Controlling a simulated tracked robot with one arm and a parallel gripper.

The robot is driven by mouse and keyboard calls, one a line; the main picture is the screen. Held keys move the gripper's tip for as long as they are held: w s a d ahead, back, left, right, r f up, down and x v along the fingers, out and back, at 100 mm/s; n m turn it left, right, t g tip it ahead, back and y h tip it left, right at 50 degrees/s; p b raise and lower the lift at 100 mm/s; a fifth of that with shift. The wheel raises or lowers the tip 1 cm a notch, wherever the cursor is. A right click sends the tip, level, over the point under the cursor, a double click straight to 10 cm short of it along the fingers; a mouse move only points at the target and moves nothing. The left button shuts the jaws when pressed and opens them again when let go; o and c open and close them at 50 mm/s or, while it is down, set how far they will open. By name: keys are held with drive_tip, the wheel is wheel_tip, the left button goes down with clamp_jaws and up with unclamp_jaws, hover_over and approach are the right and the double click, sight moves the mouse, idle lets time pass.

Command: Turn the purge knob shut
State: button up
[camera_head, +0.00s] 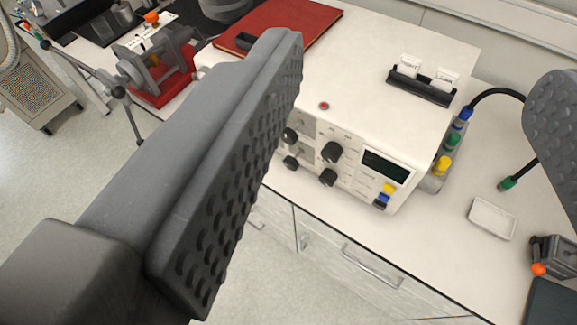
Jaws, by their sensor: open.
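A white instrument box (385,60) stands on the bench with its front panel facing me. Several black knobs sit on that panel. An upper right knob (331,152) and a lower right knob (327,177) show whole. An upper left knob (290,135) and a lower left knob (290,162) are close to the edge of my left finger, which hides part of the panel. I cannot read which one is the purge knob. My gripper (418,75) is open, its ridged fingers wide apart at left and right, with no knob held between them.
The panel has a dark display (386,167). Coloured connectors (448,150), a white dish (492,218) and a small grey device (555,257) are at right. Cabinets (350,265) are below.

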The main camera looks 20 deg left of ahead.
drive_tip(key=w+a+f+y+b, duration=0.1)
drive_tip(key=w+a+f+b, duration=0.1)
drive_tip(key=w+a+f, duration=0.6)
drive_tip(key=w+a+f+t+b, duration=0.1)
drive_tip(key=w+a+f, duration=0.4)
drive_tip(key=f, duration=0.5)
drive_tip(key=w+a+f+y+b, duration=0.1)
drive_tip(key=w+a+f+b, duration=0.1)
drive_tip(key=w+a+f, duration=0.55)
drive_tip(key=n+h+b, duration=0.1)
drive_tip(key=h+b, duration=0.3)
drive_tip(key=h, duration=0.4)
approach(288, 165)
drive_tip(key=b+x, duration=0.1)
drive_tip(key=x, duration=1)
drive_tip(key=shift+d+b, duration=0.1)
drive_tip(key=shift+b, duration=0.2)
drive_tip(key=c, duration=1)
